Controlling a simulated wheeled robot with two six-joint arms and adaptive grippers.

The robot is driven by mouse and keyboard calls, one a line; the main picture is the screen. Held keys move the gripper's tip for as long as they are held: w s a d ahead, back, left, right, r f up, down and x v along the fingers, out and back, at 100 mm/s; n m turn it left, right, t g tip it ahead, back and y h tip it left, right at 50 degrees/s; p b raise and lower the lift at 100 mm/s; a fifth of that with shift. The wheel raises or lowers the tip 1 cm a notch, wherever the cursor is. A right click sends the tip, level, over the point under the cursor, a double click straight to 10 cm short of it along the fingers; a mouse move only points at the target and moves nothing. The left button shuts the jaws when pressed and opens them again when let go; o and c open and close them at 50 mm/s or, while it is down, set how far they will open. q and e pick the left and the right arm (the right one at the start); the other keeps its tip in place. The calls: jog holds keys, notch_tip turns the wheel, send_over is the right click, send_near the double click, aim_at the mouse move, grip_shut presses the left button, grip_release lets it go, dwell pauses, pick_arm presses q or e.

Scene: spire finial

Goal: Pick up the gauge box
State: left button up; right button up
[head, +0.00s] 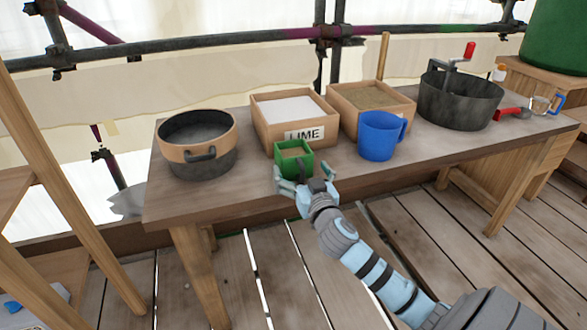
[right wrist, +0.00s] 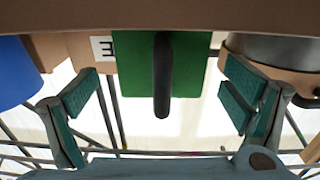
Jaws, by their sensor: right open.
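The gauge box is a small open-topped green box (head: 293,160) near the front edge of the wooden table, in front of the LIME box. My right gripper (head: 305,180) is open at the table's front edge. Its fingers are spread on either side of the handle, apart from it, with nothing held. My left gripper is not in view.
The LIME box (head: 265,129) stands right behind the green box. A blue jug (head: 377,137) is close on the right, a sand box (head: 400,99) behind it. A banded pot (head: 201,163) stands left, a dark drum with a crank (head: 455,103) right.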

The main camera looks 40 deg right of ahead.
aim_at(297, 165)
jog(key=b+x, duration=0.1)
jog(key=x, duration=0.4)
jog(key=shift+w+f, duration=0.1)
jog(key=shift+w, duration=0.15)
jog(key=shift+s, duration=0.1)
jog(key=shift+c, duration=1.1)
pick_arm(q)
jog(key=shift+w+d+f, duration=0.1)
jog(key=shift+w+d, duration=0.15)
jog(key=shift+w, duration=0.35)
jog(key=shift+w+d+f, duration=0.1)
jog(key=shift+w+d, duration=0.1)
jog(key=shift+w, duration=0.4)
pick_arm(e)
jog(key=c, duration=1.1)
